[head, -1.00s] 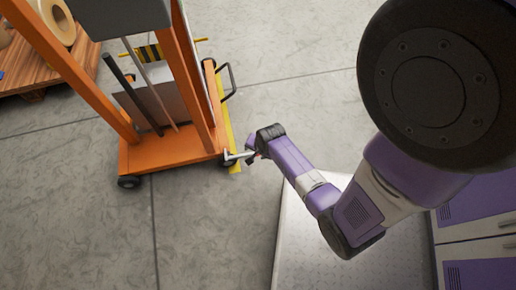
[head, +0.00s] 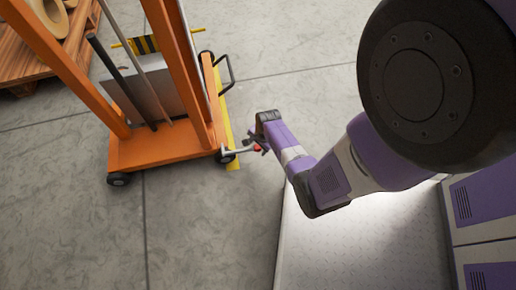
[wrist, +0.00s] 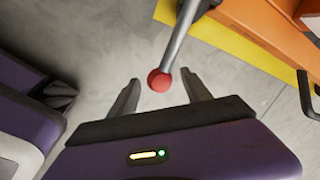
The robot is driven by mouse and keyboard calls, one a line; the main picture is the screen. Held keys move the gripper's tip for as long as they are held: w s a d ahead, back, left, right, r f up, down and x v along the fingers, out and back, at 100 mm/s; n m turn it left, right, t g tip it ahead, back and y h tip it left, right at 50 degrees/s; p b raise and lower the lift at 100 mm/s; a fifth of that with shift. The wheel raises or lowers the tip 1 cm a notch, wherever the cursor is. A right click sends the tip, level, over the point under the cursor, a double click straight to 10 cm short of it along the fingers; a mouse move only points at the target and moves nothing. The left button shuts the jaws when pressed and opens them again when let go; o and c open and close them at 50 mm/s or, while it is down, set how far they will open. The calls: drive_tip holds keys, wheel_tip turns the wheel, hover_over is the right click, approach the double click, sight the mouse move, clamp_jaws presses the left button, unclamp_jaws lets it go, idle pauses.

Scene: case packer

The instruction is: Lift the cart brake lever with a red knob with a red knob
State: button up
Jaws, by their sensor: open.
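The brake lever is a grey metal bar with a red knob (wrist: 159,81) at its end. It sticks out from the lower right corner of the orange cart (head: 160,150), near a wheel. In the wrist view the knob lies between the two fingers of my gripper (wrist: 161,92), with a gap on either side, and the lever bar (wrist: 180,40) runs away up the picture. In the head view my gripper (head: 258,142) is at the knob (head: 257,148), beside the cart. My gripper is open and does not hold the knob.
A yellow floor strip (head: 231,130) runs along the cart's right side. A black handle (head: 224,70) sticks out there. A metal plate floor (head: 350,245) and purple-and-grey cabinets (head: 480,215) are at the lower right. A wooden pallet (head: 75,50) is at the upper left.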

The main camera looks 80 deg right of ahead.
drive_tip(key=shift+f, duration=0.1)
clamp_jaws()
idle(1.4)
